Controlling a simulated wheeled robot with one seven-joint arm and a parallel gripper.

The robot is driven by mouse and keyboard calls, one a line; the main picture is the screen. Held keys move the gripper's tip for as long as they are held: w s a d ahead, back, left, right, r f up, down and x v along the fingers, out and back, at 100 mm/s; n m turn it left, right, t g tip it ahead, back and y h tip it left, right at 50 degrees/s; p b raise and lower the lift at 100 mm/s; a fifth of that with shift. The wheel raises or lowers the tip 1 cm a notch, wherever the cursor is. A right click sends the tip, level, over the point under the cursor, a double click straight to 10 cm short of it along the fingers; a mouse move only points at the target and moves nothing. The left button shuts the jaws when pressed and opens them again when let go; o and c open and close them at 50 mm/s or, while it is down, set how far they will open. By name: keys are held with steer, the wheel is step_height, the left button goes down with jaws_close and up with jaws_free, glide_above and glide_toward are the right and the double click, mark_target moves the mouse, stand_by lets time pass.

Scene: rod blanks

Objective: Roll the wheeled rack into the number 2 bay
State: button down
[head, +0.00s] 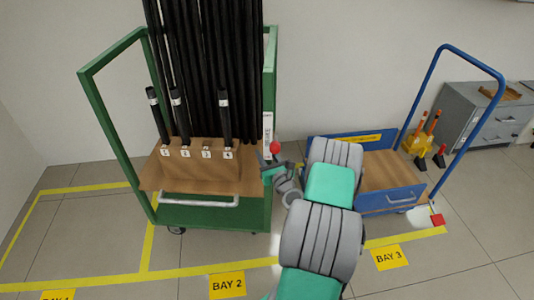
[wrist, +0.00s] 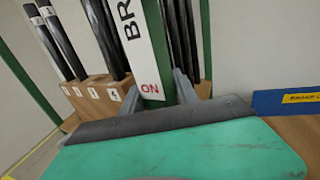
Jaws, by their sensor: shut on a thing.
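The green wheeled rack (head: 215,215) stands upright behind the BAY 2 floor label (head: 227,284), holding tall black rods (head: 210,70). Its left lower corner is close to the yellow line between bays 1 and 2; whether all its wheels are inside is hidden. My gripper (head: 272,168) is shut at the rack's right front post, beside a red knob (head: 275,148). In the wrist view, grey fingers flank the green post (wrist: 160,60), which bears a white label (wrist: 137,45) reading partly "BR" and "ON". The exact gripped part is hidden.
A blue cart (head: 395,198) stands close to the right, behind the BAY 3 label (head: 388,257). A grey drawer cabinet (head: 485,115) is against the back wall. Bay 1 (head: 80,235), at left, is empty floor. The floor before the rack is clear.

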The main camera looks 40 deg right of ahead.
steer(key=c, duration=1.2)
jaws_free()
steer(key=shift+a, duration=0.15)
steer(key=o, duration=0.3)
steer(key=shift+d, duration=0.2)
steer(key=shift+o, duration=0.2)
steer(key=v, duration=0.8)
steer(key=shift+b, duration=0.4)
